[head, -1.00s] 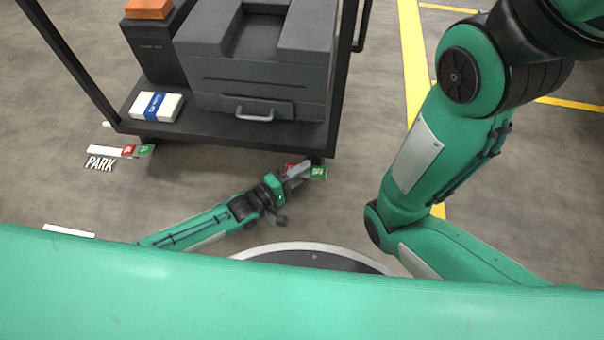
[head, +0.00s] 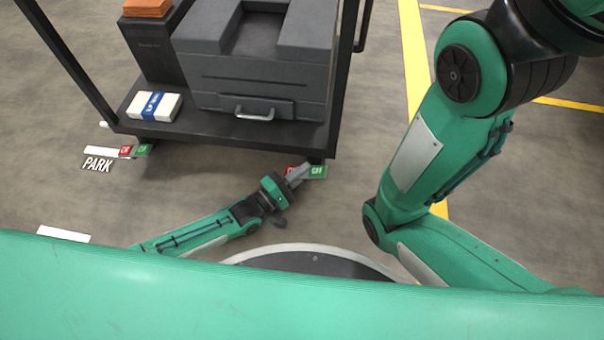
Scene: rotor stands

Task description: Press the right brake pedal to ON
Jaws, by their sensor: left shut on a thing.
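The right brake pedal (head: 317,172) is under the cart's near right corner, with a green OFF part at its right and a red part at its left. My left gripper (head: 300,173) comes in from the lower left. Its jaws are at the pedal, shut on it, and cover part of the red side. The pedal's exact tilt is too small to tell. The left brake pedal (head: 134,151), also red and green, is under the cart's left corner beside a PARK label. My right gripper is out of view; only my right arm shows, at the right.
The dark cart (head: 225,134) carries a grey block with a handle (head: 254,113), a white box with a blue band (head: 153,105) and a dark box with an orange item (head: 147,7). Yellow lines mark the floor at right.

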